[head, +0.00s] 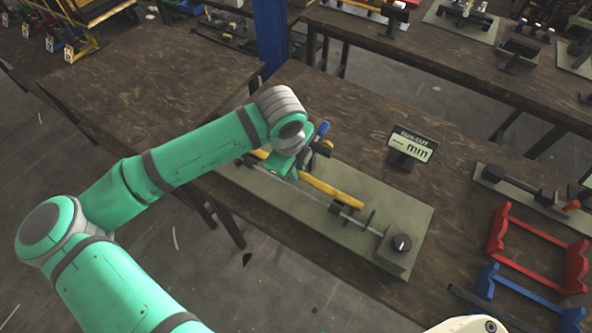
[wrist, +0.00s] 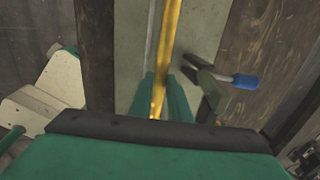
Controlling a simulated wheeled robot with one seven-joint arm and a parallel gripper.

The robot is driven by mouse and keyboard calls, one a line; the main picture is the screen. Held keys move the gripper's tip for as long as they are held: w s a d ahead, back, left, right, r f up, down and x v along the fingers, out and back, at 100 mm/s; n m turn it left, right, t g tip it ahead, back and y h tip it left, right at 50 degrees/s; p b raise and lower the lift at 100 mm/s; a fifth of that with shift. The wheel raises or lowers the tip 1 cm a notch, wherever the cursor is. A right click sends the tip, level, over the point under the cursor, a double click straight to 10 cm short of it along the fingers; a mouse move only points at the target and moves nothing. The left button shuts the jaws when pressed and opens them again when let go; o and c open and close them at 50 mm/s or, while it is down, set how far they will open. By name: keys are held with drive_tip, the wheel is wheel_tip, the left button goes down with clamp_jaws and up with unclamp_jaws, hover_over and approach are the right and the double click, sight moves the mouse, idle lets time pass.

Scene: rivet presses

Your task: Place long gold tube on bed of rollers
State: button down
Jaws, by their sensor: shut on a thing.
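The long gold tube (head: 335,193) is over the olive base plate (head: 405,215) in the head view, roughly in line with the plate's long side. It also runs up the middle of the wrist view (wrist: 168,45). My gripper (head: 282,170) is shut on the tube; its green fingers (wrist: 162,98) flank it in the wrist view. A thin grey rod (head: 300,195) and dark upright supports (head: 368,220) stand on the plate beside the tube. Rollers are too small to make out clearly. I cannot tell whether the tube touches the supports; my arm hides its far end.
A knob block (head: 400,248) sits at the plate's near right end. A blue-handled part (wrist: 243,82) stands right of the fingers. A run-out display (head: 412,147) stands behind. Red (head: 540,250) and blue (head: 515,298) cradles lie at right. Bare bench separates them from the plate.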

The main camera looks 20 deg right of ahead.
drive_tip(key=shift+w+a+f, duration=0.1)
drive_tip(key=shift+w+f, duration=0.05)
drive_tip(key=shift+f, duration=0.45)
drive_tip(key=shift+w+a+f, duration=0.1)
drive_tip(key=shift+w+f, duration=0.05)
drive_tip(key=shift+f, duration=0.45)
drive_tip(key=shift+s+d+f, duration=0.1)
drive_tip(key=shift+f, duration=0.15)
drive_tip(key=shift+s+d, duration=0.1)
drive_tip(key=shift+s, duration=0.2)
drive_tip(key=shift+f, duration=0.1)
drive_tip(key=c, duration=1.7)
unclamp_jaws()
drive_tip(key=shift+o, duration=0.2)
drive_tip(key=shift+w, duration=0.1)
drive_tip(key=shift+r, duration=0.25)
wheel_tip(320, 180, up, 12)
drive_tip(key=s+a, duration=0.1)
drive_tip(key=a, duration=0.1)
drive_tip(key=shift+s+f, duration=0.2)
drive_tip(key=shift+f, duration=0.05)
